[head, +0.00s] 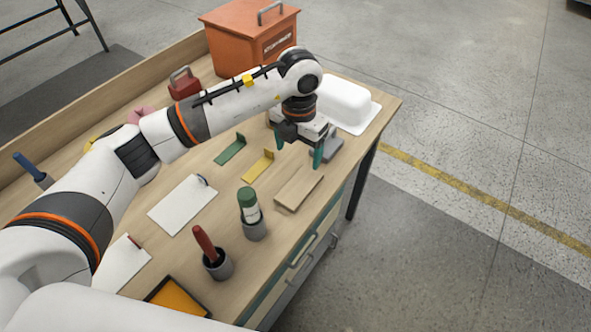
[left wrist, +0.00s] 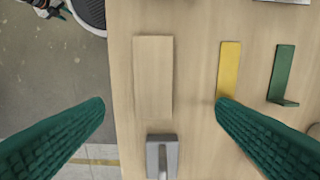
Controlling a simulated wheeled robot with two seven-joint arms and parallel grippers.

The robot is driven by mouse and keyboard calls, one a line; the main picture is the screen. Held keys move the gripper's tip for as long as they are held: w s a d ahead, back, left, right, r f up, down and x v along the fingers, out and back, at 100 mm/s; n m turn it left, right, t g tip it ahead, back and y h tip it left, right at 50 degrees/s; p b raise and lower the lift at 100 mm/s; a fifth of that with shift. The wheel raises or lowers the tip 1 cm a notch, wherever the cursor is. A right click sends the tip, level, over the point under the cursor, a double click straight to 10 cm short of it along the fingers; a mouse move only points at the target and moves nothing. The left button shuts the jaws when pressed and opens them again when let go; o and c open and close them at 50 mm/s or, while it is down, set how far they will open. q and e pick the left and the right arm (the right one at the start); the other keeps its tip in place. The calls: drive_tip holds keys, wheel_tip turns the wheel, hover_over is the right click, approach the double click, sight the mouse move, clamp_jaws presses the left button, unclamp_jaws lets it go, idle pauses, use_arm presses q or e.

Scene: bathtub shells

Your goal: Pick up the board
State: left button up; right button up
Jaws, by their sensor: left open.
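The board (head: 299,188) is a small, flat, pale wooden rectangle lying near the table's right edge. In the left wrist view the board (left wrist: 153,77) lies ahead of and between the two green fingers, close to the table edge. My left gripper (head: 299,151) is open and empty, above the table and a little beyond the board in the head view. In the left wrist view the left gripper (left wrist: 160,110) shows its fingers spread wide, with nothing between them touching. My right gripper is not in view.
A yellow bracket (head: 258,167) and a green bracket (head: 230,150) lie left of the board. A grey tool (head: 326,151) lies just beyond it. Cups holding a green-capped item (head: 248,205) and a red handle (head: 206,244) stand nearer. A white tub (head: 345,101) and orange box (head: 250,38) stand farther back.

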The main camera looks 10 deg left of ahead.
use_arm(q)
drive_tip(key=p, duration=0.1)
hover_over(299, 186)
wheel_tip(299, 186, down, 5)
drive_tip(key=shift+s+r, duration=0.1)
drive_tip(key=shift+r, duration=0.1)
drive_tip(key=shift+f, duration=0.35)
drive_tip(key=shift+w+f, duration=0.2)
drive_tip(key=shift+f, duration=0.15)
wheel_tip(299, 186, down, 4)
drive_tip(key=shift+s+d+r+p, duration=0.1)
drive_tip(key=shift+s+r+p, duration=0.1)
drive_tip(key=shift+p, duration=0.55)
drive_tip(key=shift+w+f, duration=0.1)
drive_tip(key=shift+f, duration=0.4)
drive_tip(key=c, duration=0.6)
drive_tip(key=shift+r, duration=0.1)
drive_tip(key=c, duration=0.5)
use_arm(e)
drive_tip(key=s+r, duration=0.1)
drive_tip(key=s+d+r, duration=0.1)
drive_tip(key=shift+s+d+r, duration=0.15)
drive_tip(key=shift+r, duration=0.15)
